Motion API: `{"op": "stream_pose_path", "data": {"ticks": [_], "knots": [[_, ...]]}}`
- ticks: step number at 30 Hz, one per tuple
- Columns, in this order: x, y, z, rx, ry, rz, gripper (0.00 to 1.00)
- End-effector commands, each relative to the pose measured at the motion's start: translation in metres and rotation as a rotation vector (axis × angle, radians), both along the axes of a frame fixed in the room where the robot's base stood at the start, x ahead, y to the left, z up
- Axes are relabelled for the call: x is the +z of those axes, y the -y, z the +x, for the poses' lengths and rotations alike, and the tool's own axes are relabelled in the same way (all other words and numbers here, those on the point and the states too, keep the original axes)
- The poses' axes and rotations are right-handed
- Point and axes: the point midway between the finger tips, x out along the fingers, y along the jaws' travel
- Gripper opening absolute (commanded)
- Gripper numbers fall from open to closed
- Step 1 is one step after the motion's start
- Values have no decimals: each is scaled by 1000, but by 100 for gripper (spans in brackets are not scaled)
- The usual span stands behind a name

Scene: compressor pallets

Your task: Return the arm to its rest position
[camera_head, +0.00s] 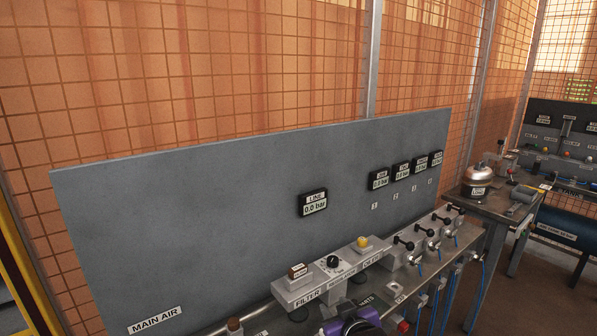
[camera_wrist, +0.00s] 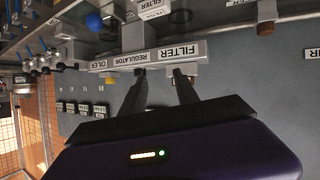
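My gripper (camera_wrist: 161,80) shows in the wrist view as two dark fingers reaching from a purple body. The fingers are apart with nothing held between them. Their tips lie near the labelled block with the filter (camera_wrist: 178,51), regulator (camera_wrist: 131,58) and oiler (camera_wrist: 101,64); I cannot tell whether they touch it. In the head view, the purple body of my arm shows at the bottom edge, in front of the regulator (camera_head: 334,262) and the oiler (camera_head: 362,243). The fingertips cannot be made out there.
A grey panel (camera_head: 220,200) stands behind the bench, with a LINE display (camera_head: 314,203) reading 0.0 bar. Several black-handled valves (camera_head: 404,244) with blue hoses line the right. A side table (camera_head: 490,203) holds a metal tank (camera_head: 478,182). Orange mesh fencing (camera_head: 230,70) rises behind.

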Motion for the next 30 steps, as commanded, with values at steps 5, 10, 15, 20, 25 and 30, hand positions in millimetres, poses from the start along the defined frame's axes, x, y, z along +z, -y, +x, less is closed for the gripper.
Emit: {"op": "stream_pose_path", "data": {"ticks": [5, 10, 15, 20, 25, 30], "knots": [[-10, 3, -59, -42, 131, 123, 37], [-10, 17, -121, -91, 237, 210, 37], [-6, 36, -188, -141, 321, 267, 37], [4, 55, -253, -183, 381, 297, 37], [18, 74, -320, -220, 420, 308, 37], [35, 90, -383, -246, 430, 294, 37]]}}
